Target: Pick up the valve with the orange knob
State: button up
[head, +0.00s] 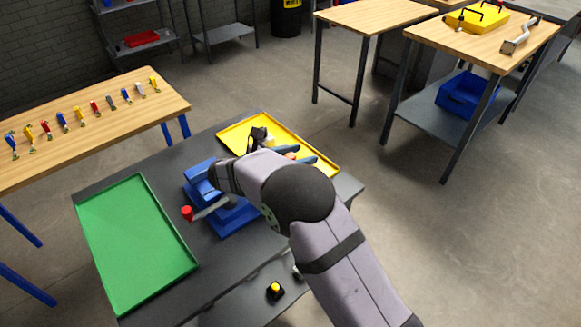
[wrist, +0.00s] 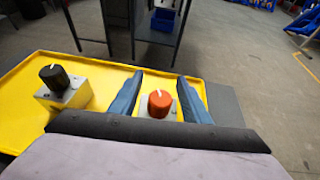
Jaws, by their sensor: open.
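In the wrist view, the valve with the orange knob (wrist: 160,103) stands upright on the yellow tray (wrist: 30,72), its grey body partly hidden behind my gripper's palm. My gripper (wrist: 153,82) is open, with one blue finger on each side of the orange knob and a gap on both sides. A second valve with a black knob (wrist: 54,77) stands to the left on the same tray, outside the fingers. In the head view, my arm covers most of the orange-knob valve, and the yellow tray (head: 233,133) lies at the table's back right.
A blue vise (head: 232,219) with a red-tipped handle stands beside my arm on the dark table. A green tray (head: 134,243) lies empty at the left. A black and yellow button (head: 275,290) is on a lower surface. A wooden bench (head: 75,140) with several small coloured items stands behind left.

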jog(key=shift+c, duration=0.6)
jog(key=c, duration=0.8)
jog(key=shift+r, duration=0.15)
